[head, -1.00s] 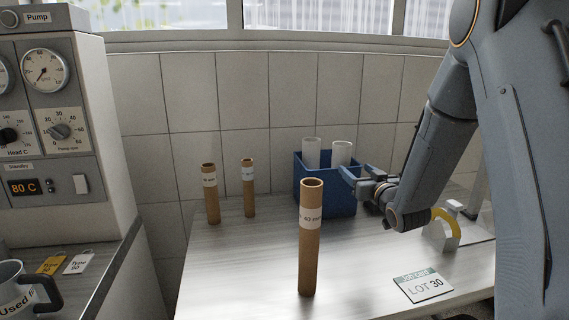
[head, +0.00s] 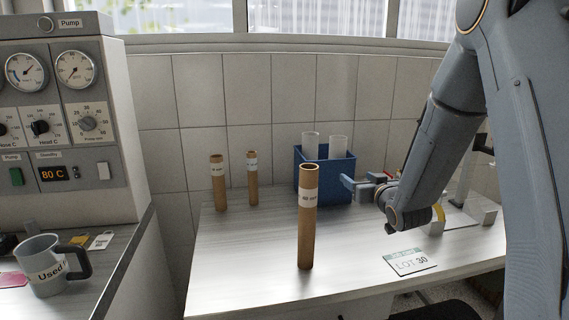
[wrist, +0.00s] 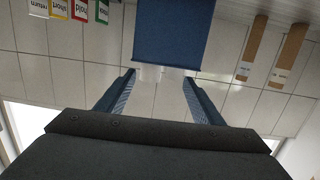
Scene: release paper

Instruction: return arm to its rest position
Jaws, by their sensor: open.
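My gripper (head: 362,184) is at the end of my arm, above the table on the right side of the head view, near the blue bin. In the wrist view my gripper (wrist: 160,98) shows two blue fingers spread apart with nothing between them. The blue bin (head: 325,186) holds white rolls (head: 338,147) and stands at the back of the table; it also shows in the wrist view (wrist: 172,35). A tall brown tube (head: 307,235) stands upright on the table in front, left of my gripper.
Two more brown tubes (head: 218,185) (head: 252,180) stand at the back left. A lot card (head: 410,262) lies at the front right. A metal stand (head: 465,215) is behind my arm. A pump cabinet (head: 60,120) and a grey mug (head: 48,268) are on the left counter.

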